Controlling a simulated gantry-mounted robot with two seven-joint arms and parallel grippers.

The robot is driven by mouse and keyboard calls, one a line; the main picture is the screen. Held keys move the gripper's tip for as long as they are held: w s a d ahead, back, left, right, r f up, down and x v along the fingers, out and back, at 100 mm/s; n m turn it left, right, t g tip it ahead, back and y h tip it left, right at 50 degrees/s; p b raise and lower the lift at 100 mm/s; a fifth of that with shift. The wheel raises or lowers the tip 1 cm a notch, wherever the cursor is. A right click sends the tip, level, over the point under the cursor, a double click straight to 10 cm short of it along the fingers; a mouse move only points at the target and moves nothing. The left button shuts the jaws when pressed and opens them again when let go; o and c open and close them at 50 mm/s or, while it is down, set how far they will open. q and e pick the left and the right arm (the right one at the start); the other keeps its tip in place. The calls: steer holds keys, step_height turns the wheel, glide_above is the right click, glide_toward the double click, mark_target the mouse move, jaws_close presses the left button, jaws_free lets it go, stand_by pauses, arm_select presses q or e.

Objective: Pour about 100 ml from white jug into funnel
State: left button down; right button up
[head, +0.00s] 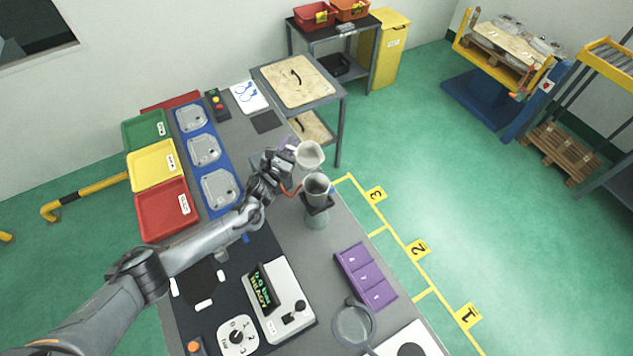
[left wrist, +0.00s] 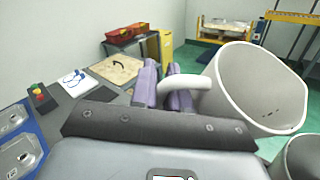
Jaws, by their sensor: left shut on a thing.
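The white jug (head: 311,155) is held in the air just beyond the funnel, its open mouth showing. My left gripper (head: 284,153) is shut on its handle. In the left wrist view the purple fingers (left wrist: 168,88) grip the handle, and the jug (left wrist: 238,88) leans over to the right with a few dark specks inside its rim. The grey funnel (head: 316,186) sits in a dark square holder above a clear vessel (head: 316,219). The funnel's rim (left wrist: 303,158) shows at the lower right of the wrist view, below the jug. No stream is visible. My right gripper is not seen.
A scale-like device with a green display (head: 280,299) and a purple tray (head: 365,276) are on the near bench. A round lens (head: 354,325) stands near the front. Castings on a blue mat (head: 183,111) and coloured bins (head: 157,165) are at left.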

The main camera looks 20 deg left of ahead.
arm_select(q)
steer(key=shift+w+a+f+n+g+h, duration=0.15)
steer(key=shift+w+a+f+n+g, duration=0.25)
steer(key=shift+f+g, duration=0.35)
steer(key=shift+w+a+f+n+g+h, duration=0.2)
steer(key=shift+w+a+f+n+g, duration=0.05)
steer(key=shift+w+f+g, duration=0.4)
steer(key=shift+w+a+f+n+g+h, duration=0.15)
steer(key=shift+w+a+f+n+g, duration=0.2)
steer(key=shift+f+g, duration=0.4)
